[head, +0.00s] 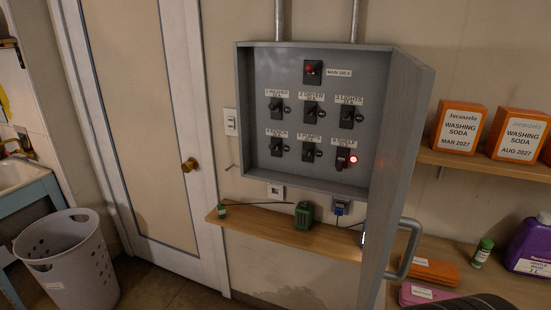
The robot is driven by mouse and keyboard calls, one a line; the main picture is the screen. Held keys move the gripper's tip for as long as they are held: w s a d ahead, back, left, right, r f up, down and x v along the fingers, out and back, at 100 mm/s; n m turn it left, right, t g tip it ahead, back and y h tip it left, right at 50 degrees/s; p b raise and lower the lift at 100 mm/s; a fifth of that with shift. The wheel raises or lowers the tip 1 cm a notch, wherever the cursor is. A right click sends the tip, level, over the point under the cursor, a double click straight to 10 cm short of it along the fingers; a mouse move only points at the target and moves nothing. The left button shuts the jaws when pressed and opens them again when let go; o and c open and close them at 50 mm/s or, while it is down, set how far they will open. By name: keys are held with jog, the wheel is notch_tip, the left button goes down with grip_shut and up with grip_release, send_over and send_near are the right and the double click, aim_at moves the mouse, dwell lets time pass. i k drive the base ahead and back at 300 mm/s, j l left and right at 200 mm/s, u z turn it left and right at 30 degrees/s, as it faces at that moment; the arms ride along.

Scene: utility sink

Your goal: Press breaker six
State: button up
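A grey breaker panel (312,185) hangs on the wall with its door (405,150) swung open to the right. Breaker six (343,159) is at the lower right of the two rows of breakers, under a small label starting with 6. It shows a dark reddish lever, and a red light (354,159) glows beside it. The other numbered breakers, such as breaker three (347,117) above it, look black with no red light. A main switch (313,70) with a red part sits at the top. My gripper is not in view.
The open door with its grey handle (408,250) juts out right of the breakers. A narrow wooden shelf (260,232) below holds a small green container (304,215). Washing soda boxes (459,127) stand on a shelf at right. A laundry basket (68,262) stands at left.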

aim_at(340, 165)
jog(key=i+j+z, duration=0.4)
jog(key=i+j, duration=0.6)
jog(key=i, duration=0.15)
